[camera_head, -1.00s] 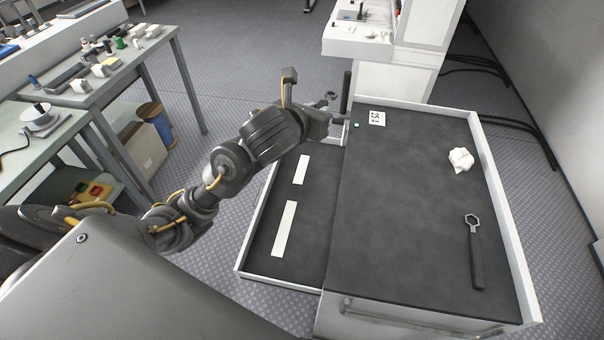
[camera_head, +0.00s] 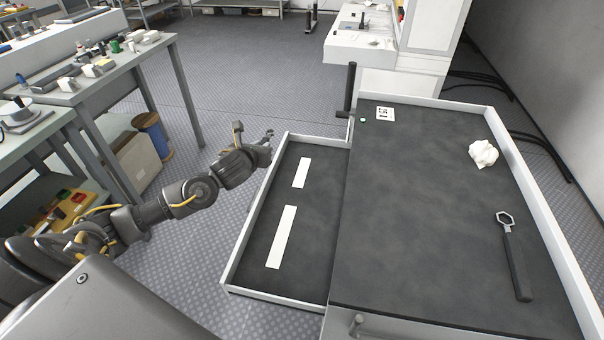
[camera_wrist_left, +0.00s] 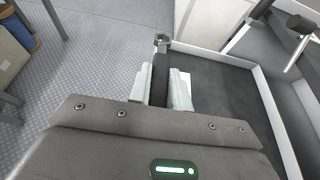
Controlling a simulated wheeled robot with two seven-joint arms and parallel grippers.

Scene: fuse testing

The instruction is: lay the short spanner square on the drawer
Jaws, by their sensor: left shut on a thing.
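My left gripper (camera_head: 262,145) is shut on a spanner with a dark handle, which I take to be the short spanner (camera_wrist_left: 162,43). Its ring head sticks out beyond the pale fingers in the left wrist view, where the gripper (camera_wrist_left: 162,88) also shows; the fingers hide part of the handle. In the head view the gripper is just left of the far left corner of the open drawer (camera_head: 256,228). The drawer has a dark floor, pale walls and two white strips, a shorter one (camera_head: 303,173) and a longer one (camera_head: 282,236). My right gripper is not in view.
The dark cart top (camera_head: 420,210) right of the drawer bears another, dark-handled spanner (camera_head: 516,262), a crumpled white thing (camera_head: 483,154) and a marker card (camera_head: 385,114). A black upright handle (camera_head: 351,88) stands at its far left corner. The drawer floor carries only the strips.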

